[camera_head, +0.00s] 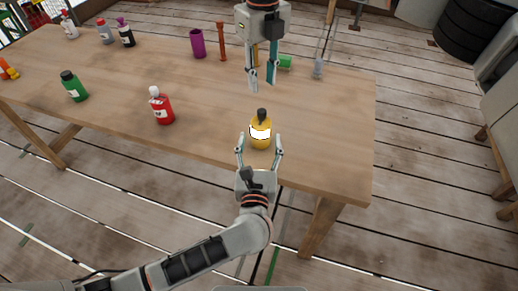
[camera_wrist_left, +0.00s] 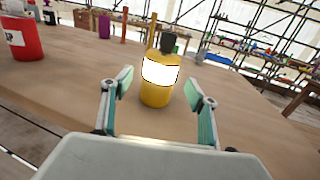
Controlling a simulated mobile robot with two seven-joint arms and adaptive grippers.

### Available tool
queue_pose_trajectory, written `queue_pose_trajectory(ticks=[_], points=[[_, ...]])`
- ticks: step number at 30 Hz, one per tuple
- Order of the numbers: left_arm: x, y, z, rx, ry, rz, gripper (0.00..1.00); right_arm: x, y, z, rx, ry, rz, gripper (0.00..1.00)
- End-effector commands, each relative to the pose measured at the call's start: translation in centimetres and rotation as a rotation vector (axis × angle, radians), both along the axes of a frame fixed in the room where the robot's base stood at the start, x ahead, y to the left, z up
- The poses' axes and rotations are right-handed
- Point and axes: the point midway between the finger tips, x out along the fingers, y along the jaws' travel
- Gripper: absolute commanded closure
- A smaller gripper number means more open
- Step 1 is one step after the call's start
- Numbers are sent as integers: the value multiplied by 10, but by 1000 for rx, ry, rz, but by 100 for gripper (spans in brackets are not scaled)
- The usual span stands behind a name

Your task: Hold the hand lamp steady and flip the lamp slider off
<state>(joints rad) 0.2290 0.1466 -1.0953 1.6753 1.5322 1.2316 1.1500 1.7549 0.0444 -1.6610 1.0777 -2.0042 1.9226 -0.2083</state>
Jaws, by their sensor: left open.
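The hand lamp appears to be the yellow cylinder (camera_head: 261,142) with a bright white band and a black top, upright near the table's front edge. It also shows in the left wrist view (camera_wrist_left: 156,97). No slider can be made out on it. My left gripper (camera_head: 259,145) is open at its front side, one finger to each side, with gaps visible in the left wrist view (camera_wrist_left: 159,88). Whether the fingertips reach past its front cannot be told. My right gripper (camera_head: 262,83) hangs open and empty above the table, behind the lamp.
On the wooden table (camera_head: 320,150) stand a red bottle (camera_head: 163,110), a green bottle (camera_head: 74,88), a purple cup (camera_head: 198,43) and a brown-red post (camera_head: 222,42). A green item (camera_head: 286,62) lies behind my right gripper. The table right of the lamp is clear.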

Motion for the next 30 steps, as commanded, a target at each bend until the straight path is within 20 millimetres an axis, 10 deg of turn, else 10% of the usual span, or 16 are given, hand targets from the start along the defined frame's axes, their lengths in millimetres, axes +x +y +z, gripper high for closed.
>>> queue_pose_trajectory(ticks=[9,21,26,30], points=[[40,-2,1,4,-2,0,41,0,0,0,0,0,0,72],[47,-2,0,3,-1,0,41,0,0,0,0,0,0,72],[47,-2,0,3,-1,0,82,0,0,0,0,0,0,72],[47,-2,0,3,-1,0,86,0,0,0,1,1,1,85]])
